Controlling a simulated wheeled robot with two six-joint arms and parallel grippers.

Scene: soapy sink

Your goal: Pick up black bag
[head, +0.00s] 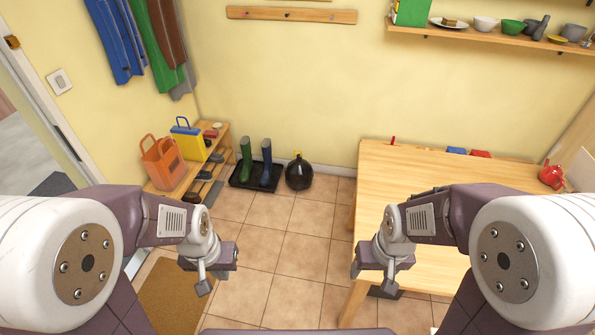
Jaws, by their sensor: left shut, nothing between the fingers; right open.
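A round, shiny black bag (299,174) with a small yellow top sits on the tiled floor against the back wall. It stands just right of the boot tray, apart from both grippers. My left gripper (207,281) is shut and empty, in front of the bag and to its left. My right gripper (374,273) is open and empty, in front of the bag and to its right, by the table's left edge.
A wooden table (440,185) fills the right side. A black tray (240,180) with green and blue boots stands left of the bag. A wooden shoe rack (220,150) holds orange and yellow bags. Tiled floor (290,245) is clear in the middle.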

